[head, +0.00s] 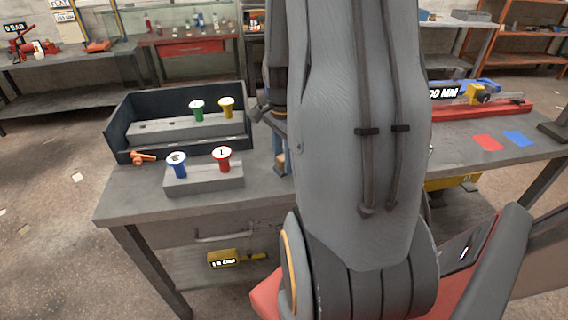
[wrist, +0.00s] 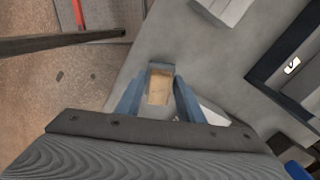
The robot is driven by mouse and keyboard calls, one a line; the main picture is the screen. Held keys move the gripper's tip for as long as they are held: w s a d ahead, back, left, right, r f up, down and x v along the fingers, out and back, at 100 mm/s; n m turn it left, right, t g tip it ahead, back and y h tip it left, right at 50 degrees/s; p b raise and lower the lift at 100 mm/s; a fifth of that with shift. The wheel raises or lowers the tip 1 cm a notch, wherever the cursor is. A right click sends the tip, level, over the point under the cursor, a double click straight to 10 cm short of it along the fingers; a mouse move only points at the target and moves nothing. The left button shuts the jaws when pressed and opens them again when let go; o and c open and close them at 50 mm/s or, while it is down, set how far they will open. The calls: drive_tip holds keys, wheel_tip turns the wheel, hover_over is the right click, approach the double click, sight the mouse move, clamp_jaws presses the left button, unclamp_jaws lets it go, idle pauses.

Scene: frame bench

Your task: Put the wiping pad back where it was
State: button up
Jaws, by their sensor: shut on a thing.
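The wiping pad (wrist: 160,92) looks like a small tan block with a grey end in the wrist view. My gripper (wrist: 158,84) has its two blue fingers on either side of the pad and is shut on it. The grey bench top (wrist: 185,45) lies beneath; I cannot tell whether the pad touches it. In the head view my arm hides most of the gripper; a small tan and blue piece (head: 281,162) shows at the arm's left edge.
A grey block (head: 205,180) with a blue peg (head: 177,164) and a red peg (head: 222,158) stands on the bench. Behind it is a dark tray (head: 125,132) with green and yellow pegs. An orange item (head: 143,157) lies left. The bench's front left is clear.

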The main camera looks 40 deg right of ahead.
sight(283, 156)
drive_tip(key=shift+f, duration=1.05)
drive_tip(key=shift+f, duration=0.2)
drive_tip(key=o, duration=1.2)
wheel_tip(283, 156, up, 12)
drive_tip(key=shift+r+b, duration=0.15)
drive_tip(key=shift+b, duration=0.85)
drive_tip(key=s+a+f+n, duration=0.1)
drive_tip(key=a+f+n, duration=0.2)
drive_tip(key=a+n, duration=0.7)
drive_tip(key=s+a+f+n+t, duration=0.1)
drive_tip(key=a+f+n, duration=0.1)
drive_tip(key=a+n, duration=0.7)
drive_tip(key=a, duration=0.5)
drive_tip(key=shift+s+f+n, duration=0.35)
drive_tip(key=shift+f+n, duration=0.05)
